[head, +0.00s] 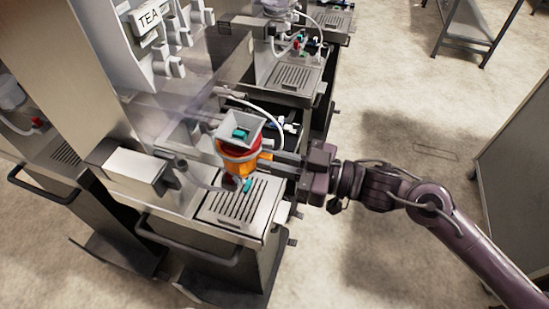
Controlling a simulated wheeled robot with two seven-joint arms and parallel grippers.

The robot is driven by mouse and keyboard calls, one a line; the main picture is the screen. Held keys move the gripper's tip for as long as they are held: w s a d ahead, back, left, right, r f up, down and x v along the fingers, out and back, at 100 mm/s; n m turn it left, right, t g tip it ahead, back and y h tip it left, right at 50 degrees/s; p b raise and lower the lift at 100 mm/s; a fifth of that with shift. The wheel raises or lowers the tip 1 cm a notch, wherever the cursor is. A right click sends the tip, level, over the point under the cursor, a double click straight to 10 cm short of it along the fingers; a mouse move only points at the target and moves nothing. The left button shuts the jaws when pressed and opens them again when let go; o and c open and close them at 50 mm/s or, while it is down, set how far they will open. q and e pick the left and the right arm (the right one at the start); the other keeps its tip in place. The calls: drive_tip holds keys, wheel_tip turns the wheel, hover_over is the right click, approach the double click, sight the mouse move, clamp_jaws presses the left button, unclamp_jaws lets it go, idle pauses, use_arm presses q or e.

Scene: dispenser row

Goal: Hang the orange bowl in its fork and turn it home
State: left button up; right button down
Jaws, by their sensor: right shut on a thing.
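The orange bowl (236,166) is above the slotted drip tray of the nearest dispenser. A grey square hopper (239,133) with something teal inside shows over it, with a red band between them. My right gripper (268,160) reaches in from the right and is shut on the orange bowl at its right side. The fork is hard to make out behind the bowl; I cannot tell whether the bowl rests in it. My left gripper is not in view.
The drip tray (218,205) lies below the bowl, with a small teal piece (247,185) and a red piece over it. A grey box (132,170) juts out at the left.

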sight(253, 156)
drive_tip(key=shift+x, duration=2.05)
drive_tip(key=shift+a+r, duration=0.1)
drive_tip(key=shift+a, duration=0.05)
drive_tip(key=shift+x, duration=1.3)
drive_tip(key=shift+x, duration=1.5)
drive_tip(key=shift+a, duration=0.1)
drive_tip(key=shift+p, duration=0.3)
